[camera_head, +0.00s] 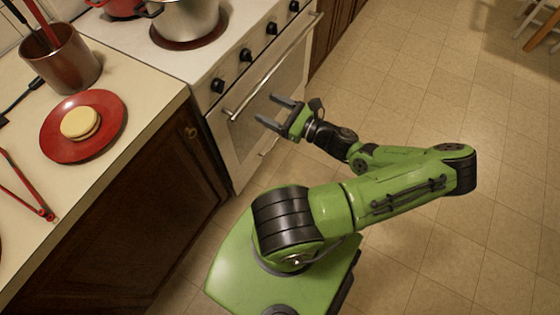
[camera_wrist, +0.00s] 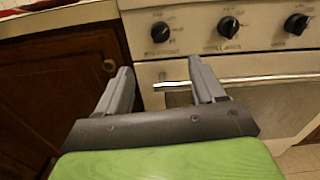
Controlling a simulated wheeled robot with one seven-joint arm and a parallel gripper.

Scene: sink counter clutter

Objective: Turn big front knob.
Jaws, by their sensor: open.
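The stove (camera_head: 225,125) has a row of dark round knobs along its front panel. In the head view the nearest knob (camera_head: 217,85) is at the left end, followed by a second knob (camera_head: 246,55), a third knob (camera_head: 271,28) and one more at the far end. The wrist view shows a left knob (camera_wrist: 160,32), a middle knob (camera_wrist: 228,27) and a right knob (camera_wrist: 297,23). I cannot tell by size which one is the big front knob. My gripper (camera_head: 266,108) is open and empty in front of the oven door, apart from the knobs. Its fingers (camera_wrist: 160,68) point toward the stove.
The oven handle (camera_head: 270,70) juts out below the knobs. A steel pot (camera_head: 188,18) stands on a burner. The left counter holds a red plate (camera_head: 60,142) with a yellowish stack and a brown utensil holder (camera_head: 65,65). Tiled floor (camera_head: 400,80) is open at right.

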